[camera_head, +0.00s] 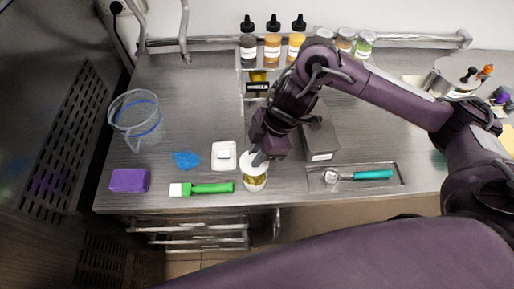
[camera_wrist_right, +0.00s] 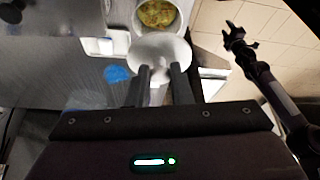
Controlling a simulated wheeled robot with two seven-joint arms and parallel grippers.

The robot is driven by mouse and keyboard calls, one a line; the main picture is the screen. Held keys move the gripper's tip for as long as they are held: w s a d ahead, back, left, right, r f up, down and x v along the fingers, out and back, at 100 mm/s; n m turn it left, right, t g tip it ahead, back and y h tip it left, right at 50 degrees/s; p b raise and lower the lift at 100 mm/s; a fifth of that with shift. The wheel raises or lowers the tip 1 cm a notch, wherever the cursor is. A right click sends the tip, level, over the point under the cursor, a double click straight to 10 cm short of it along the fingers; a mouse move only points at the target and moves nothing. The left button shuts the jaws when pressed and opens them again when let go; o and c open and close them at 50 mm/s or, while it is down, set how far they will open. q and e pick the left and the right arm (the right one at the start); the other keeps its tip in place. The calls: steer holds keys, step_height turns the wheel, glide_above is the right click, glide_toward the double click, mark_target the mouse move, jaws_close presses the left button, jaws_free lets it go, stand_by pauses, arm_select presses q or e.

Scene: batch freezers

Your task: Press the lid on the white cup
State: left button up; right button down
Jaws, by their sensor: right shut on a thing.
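The white cup (camera_head: 254,184) stands near the front edge of the counter. In the right wrist view it (camera_wrist_right: 143,27) is uncovered, with yellowish contents. My right gripper (camera_head: 260,158) is shut on the round white lid (camera_wrist_right: 160,48), and its fingers (camera_wrist_right: 162,78) grip it at a small tab. The lid is beside and partly over the cup's near rim in the wrist view; whether they touch I cannot tell. A dark gripper, apparently my left (camera_wrist_right: 240,38), shows over the floor with its fingers apart and empty.
A green-handled brush (camera_head: 208,188), a white dish (camera_head: 224,156), a blue crumpled cloth (camera_head: 186,160) and a purple block (camera_head: 129,180) lie left of the cup. A grey box (camera_head: 320,140) and a tray with a teal-handled scoop (camera_head: 372,174) are to its right.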

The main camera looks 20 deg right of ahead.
steer(key=shift+f+b, duration=0.5)
steer(key=shift+f, duration=0.1)
step_height(320, 180, down, 3)
steer(key=b, duration=0.3)
steer(key=shift+f+b, duration=0.7)
steer(key=shift+f, duration=0.35)
steer(key=shift+r+p, duration=0.1)
steer(key=shift+p, duration=0.4)
steer(key=shift+p, duration=0.45)
stand_by(1.1)
steer(key=shift+f, duration=0.2)
steer(key=c, duration=1.2)
jaws_free()
steer(key=shift+o, duration=0.3)
